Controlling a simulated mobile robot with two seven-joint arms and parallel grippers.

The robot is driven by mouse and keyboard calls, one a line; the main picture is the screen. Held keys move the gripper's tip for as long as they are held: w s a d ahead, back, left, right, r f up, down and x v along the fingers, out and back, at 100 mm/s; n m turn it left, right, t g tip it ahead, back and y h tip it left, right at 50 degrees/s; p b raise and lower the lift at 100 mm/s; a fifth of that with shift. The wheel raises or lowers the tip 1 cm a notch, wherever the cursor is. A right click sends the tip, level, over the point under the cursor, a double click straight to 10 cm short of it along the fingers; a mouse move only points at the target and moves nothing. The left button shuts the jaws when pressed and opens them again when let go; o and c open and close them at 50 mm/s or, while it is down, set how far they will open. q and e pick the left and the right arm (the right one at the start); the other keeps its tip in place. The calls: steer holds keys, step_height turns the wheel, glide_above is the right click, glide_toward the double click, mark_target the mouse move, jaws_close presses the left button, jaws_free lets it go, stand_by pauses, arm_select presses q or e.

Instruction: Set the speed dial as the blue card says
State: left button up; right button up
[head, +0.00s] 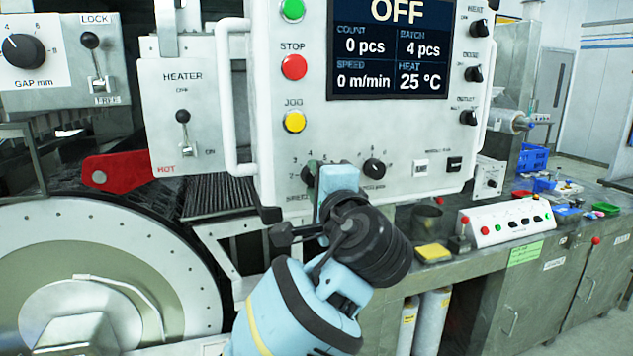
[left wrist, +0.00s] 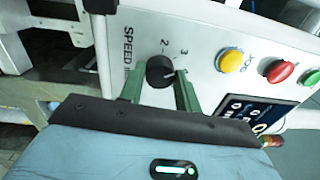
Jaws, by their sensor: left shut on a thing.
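The black speed dial (head: 308,175) is at the lower left of the control panel, with the SPEED label and a number scale around it. It is partly hidden by my left gripper (head: 316,178) in the head view. In the left wrist view the dial (left wrist: 158,70) sits between the two green fingers of my left gripper (left wrist: 160,84), which are shut on it. A pale pointer mark shows on the dial's right side, near the 3; its exact setting is hard to read. I cannot make out the blue card. My right gripper is not in view.
The screen (head: 388,48) reads OFF, speed 0 m/min. A second dial (head: 374,168) is close right of the gripper. A white handle (head: 228,100) and the yellow JOG button (head: 294,122) are nearby. A bench (head: 500,262) with a small button box is at the right.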

arm_select(q)
steer(key=shift+n, duration=1.3)
steer(key=o, duration=1)
